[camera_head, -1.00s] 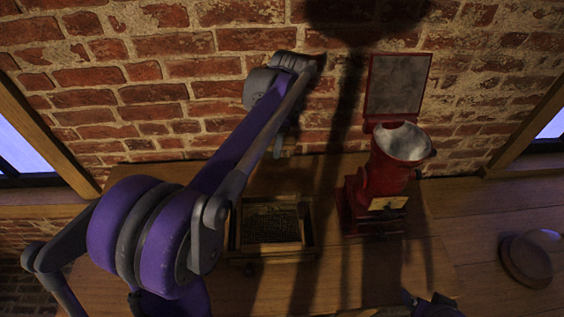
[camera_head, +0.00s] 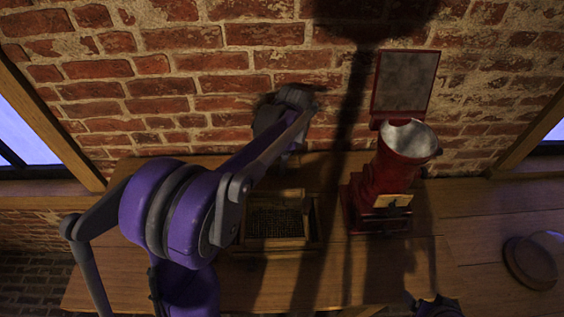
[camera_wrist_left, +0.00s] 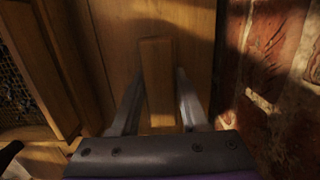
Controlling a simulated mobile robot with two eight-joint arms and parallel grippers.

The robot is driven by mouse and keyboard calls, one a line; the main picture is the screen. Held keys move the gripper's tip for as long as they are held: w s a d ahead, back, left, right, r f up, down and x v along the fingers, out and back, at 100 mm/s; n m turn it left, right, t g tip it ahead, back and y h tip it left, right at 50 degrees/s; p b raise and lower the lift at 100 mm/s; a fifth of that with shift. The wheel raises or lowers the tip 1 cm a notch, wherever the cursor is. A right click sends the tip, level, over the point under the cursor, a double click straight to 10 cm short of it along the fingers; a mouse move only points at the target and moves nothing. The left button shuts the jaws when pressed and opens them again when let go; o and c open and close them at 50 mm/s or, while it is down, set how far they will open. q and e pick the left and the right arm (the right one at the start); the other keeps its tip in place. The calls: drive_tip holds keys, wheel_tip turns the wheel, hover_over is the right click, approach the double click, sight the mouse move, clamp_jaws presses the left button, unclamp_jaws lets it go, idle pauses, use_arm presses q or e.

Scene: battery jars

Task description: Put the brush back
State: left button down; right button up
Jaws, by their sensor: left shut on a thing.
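The brush (camera_wrist_left: 158,85) shows in the left wrist view as a plain wooden block between my two grey fingers. Its bristles are not visible. My left gripper (camera_wrist_left: 160,100) is shut on it. In the head view my left gripper (camera_head: 289,168) points down between the brick wall and the wooden tray with a dark mesh (camera_head: 242,235). In the left wrist view that tray (camera_wrist_left: 55,70) lies to the left of the brush. I cannot tell whether the brush touches the surface below. A part of my right arm (camera_head: 436,305) shows at the bottom edge; its fingers are not clear.
A red grinder with a metal bowl (camera_head: 385,175) stands close to the right of the tray. A round wooden object (camera_head: 528,262) lies at the far right. The brick wall (camera_wrist_left: 280,90) is close behind the left gripper. The wooden table's front is clear.

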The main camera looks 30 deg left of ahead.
use_arm(q)
drive_tip(key=shift+c, duration=2.1)
unclamp_jaws()
drive_tip(key=shift+f, duration=0.1)
wheel_tip(320, 180, up, 12)
drive_tip(key=d, duration=0.1)
drive_tip(key=shift+w+d+p, duration=0.15)
drive_tip(key=shift+w+p, duration=0.25)
